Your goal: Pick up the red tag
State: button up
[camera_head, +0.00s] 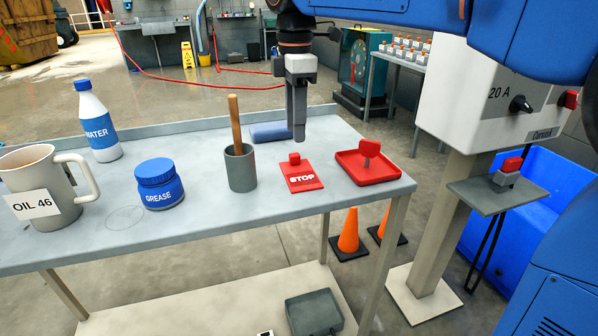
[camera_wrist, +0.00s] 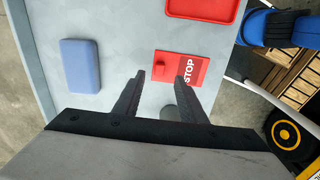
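The red tag (camera_head: 302,178) lies flat on the grey table, with white STOP lettering and a small red block standing at its far edge. It also shows in the wrist view (camera_wrist: 192,69), just beyond the fingertips, its small block near the gap between them. My gripper (camera_head: 299,137) points down above the table, over the tag's far side and apart from it. In the wrist view my gripper's two dark fingers (camera_wrist: 160,76) stand apart with nothing held between them.
A red tray (camera_head: 372,176) with a red-handled piece is right of the tag. A grey pot (camera_head: 241,172) with a wooden handle stands left, and a blue block (camera_head: 271,132) lies behind. A grease jar (camera_head: 159,185), water bottle (camera_head: 99,124) and oil mug (camera_head: 42,190) stand farther left.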

aim_at(295, 155)
jog(key=shift+a+f, duration=0.15)
jog(key=shift+f, duration=3.05)
grip_shut()
